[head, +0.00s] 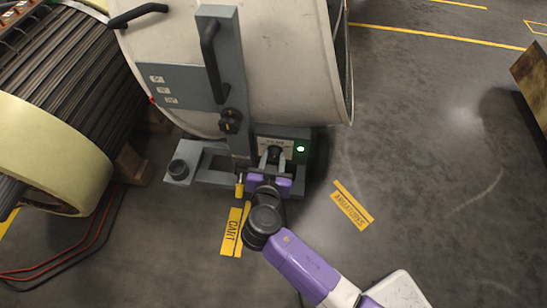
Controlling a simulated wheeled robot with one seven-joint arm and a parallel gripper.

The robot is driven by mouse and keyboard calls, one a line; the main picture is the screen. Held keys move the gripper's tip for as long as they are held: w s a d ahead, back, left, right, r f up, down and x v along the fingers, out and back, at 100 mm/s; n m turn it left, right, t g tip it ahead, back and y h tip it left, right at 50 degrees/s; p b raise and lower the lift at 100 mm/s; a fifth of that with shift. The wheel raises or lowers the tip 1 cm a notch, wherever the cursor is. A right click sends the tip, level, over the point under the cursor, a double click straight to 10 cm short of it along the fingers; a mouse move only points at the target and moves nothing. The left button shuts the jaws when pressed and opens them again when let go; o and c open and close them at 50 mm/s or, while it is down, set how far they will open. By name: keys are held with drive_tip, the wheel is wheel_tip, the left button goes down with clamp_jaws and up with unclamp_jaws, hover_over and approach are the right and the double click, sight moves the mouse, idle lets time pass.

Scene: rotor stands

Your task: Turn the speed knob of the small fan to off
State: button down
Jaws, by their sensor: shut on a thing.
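The fan (265,60) is a pale drum on a grey stand, with a dark grille at its right edge. A small grey control box (301,137) with a lit green lamp (300,149) sits low on the stand. My gripper (272,157) is in front of this box, left of the lamp. It is shut on a small dark knob (274,151) on the box front, which I take for the speed knob. The jaws partly cover it, and its pointer setting cannot be read.
A black hand knob (230,122) is on the upright, and another dark knob (179,167) is on the stand's left foot. A large ribbed rotor (60,150) lies at the left. Red and black cables (75,250) run over the floor. The floor (430,200) at right is clear.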

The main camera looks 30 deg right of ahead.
drive_tip(key=n, duration=0.1)
drive_tip(key=n+g+h, duration=0.1)
drive_tip(key=shift+w+a+n+h, duration=0.1)
drive_tip(key=shift+a+n+h, duration=0.05)
drive_tip(key=shift+n+h, duration=0.15)
drive_tip(key=shift+w+a+n+g+h, duration=0.1)
drive_tip(key=shift+n+g+h, duration=0.3)
drive_tip(key=shift+n+h, duration=0.6)
drive_tip(key=n, duration=0.1)
drive_tip(key=n+h, duration=0.1)
drive_tip(key=n, duration=0.1)
drive_tip(key=shift+a+f+n+g+b, duration=0.1)
drive_tip(key=shift+f+n+g+b, duration=0.15)
drive_tip(key=shift+n+g+b, duration=0.05)
drive_tip(key=shift+f+n+h, duration=0.1)
drive_tip(key=shift+n+h, duration=0.8)
drive_tip(key=shift+n, duration=0.4)
drive_tip(key=c, duration=1)
unclamp_jaws()
drive_tip(key=shift+a, duration=0.1)
